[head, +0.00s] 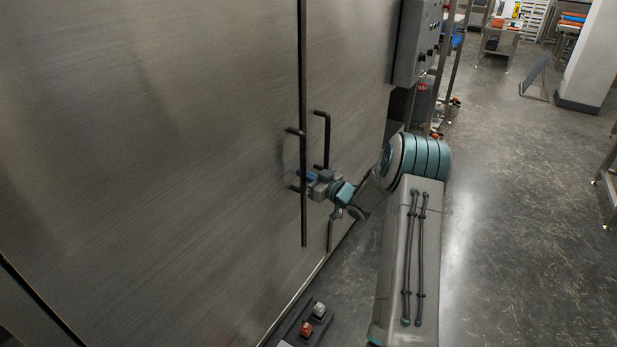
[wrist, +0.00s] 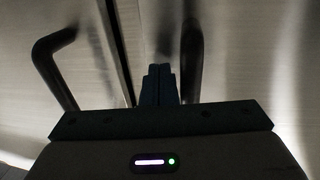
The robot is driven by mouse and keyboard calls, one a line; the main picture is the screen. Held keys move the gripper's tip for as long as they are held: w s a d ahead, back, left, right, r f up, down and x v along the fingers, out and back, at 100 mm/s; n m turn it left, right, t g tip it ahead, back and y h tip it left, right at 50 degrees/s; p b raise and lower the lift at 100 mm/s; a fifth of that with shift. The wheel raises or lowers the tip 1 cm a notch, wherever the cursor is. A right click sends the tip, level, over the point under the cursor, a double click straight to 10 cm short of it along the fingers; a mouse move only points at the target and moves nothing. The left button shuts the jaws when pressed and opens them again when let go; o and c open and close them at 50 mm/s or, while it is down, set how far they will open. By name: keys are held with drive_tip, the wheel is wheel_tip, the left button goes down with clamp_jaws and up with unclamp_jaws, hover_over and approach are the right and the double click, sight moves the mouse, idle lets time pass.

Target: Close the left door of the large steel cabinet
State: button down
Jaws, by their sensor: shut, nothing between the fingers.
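The large steel cabinet fills the left of the head view. Its broad left door (head: 150,150) ends at a dark vertical seam, with the right door (head: 355,70) beyond. I cannot tell whether the left door is fully flush. Each door has a dark bar handle by the seam; in the wrist view the left handle (wrist: 45,62) and right handle (wrist: 191,60) stand on either side of the seam. My gripper (head: 303,179) is at the handles, its fingertips (wrist: 160,72) shut and empty, between the two handles and close to the right one. Contact with a door is unclear.
A grey control box (head: 415,42) is beside the cabinet's right side. A low dark unit with orange and white knobs (head: 312,318) sits on the floor near the cabinet's base. Open floor (head: 520,200) lies to the right, with a pale pillar (head: 590,55) farther back.

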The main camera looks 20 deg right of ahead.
drive_tip(key=w+d+v, duration=0.1)
drive_tip(key=d+v, duration=0.1)
drive_tip(key=v, duration=1.1)
wheel_tip(320, 180, up, 8)
drive_tip(key=w+a+m+g+h+p, duration=0.1)
drive_tip(key=w+a+m+h+p, duration=0.1)
drive_tip(key=h, duration=0.4)
drive_tip(key=s+a+r+m+g+h+p, duration=0.2)
drive_tip(key=s+a+r+g+h, duration=0.25)
drive_tip(key=s+r, duration=0.25)
drive_tip(key=s+a+r+m+g+p, duration=0.1)
drive_tip(key=s+a+g, duration=0.2)
drive_tip(key=s, duration=1.1)
drive_tip(key=s+a+r+m+g+y+p, duration=0.1)
drive_tip(key=s+a+g, duration=0.3)
drive_tip(key=s+a, duration=0.6)
drive_tip(key=s+p, duration=0.1)
drive_tip(key=s, duration=0.3)
drive_tip(key=shift+s+r, duration=0.3)
drive_tip(key=shift+r, duration=0.1)
drive_tip(key=shift+y, duration=0.25)
